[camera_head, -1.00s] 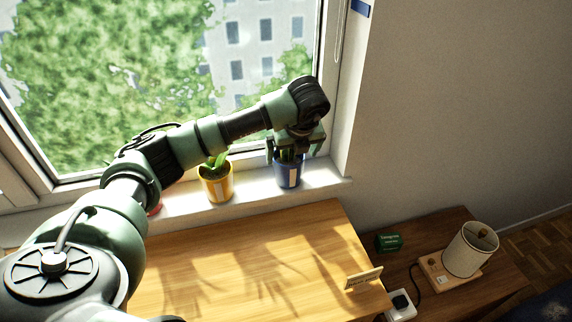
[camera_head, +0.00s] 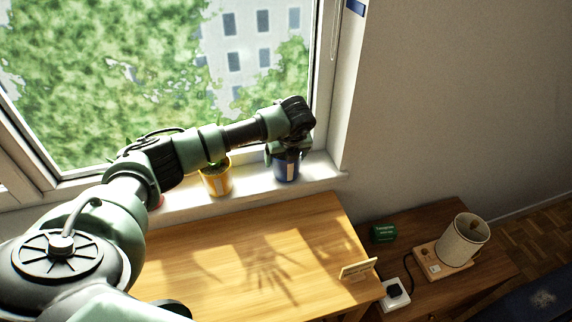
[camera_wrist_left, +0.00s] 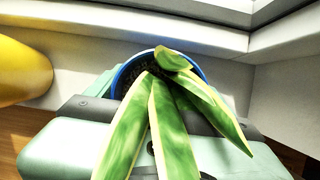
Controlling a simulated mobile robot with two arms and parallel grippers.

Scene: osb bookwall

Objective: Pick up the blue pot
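The blue pot (camera_head: 286,172) stands upright on the white window sill, at its right end. Its rim (camera_wrist_left: 122,76) and dark soil show in the left wrist view, with broad green, yellow-edged leaves (camera_wrist_left: 172,125) leaning toward the camera. My left gripper (camera_head: 286,153) is lowered over the pot from above, with its fingers open around the upper pot. One finger shows at the left of the pot; the other is mostly hidden by leaves and the gripper body. I cannot tell whether the fingers touch the pot. My right gripper is not in view.
A yellow pot (camera_head: 216,181) stands left of the blue pot; it also shows in the left wrist view (camera_wrist_left: 22,72). The window frame is close behind. A wooden desk (camera_head: 240,240) lies below. A lamp (camera_head: 463,242) and green box (camera_head: 384,233) are at right.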

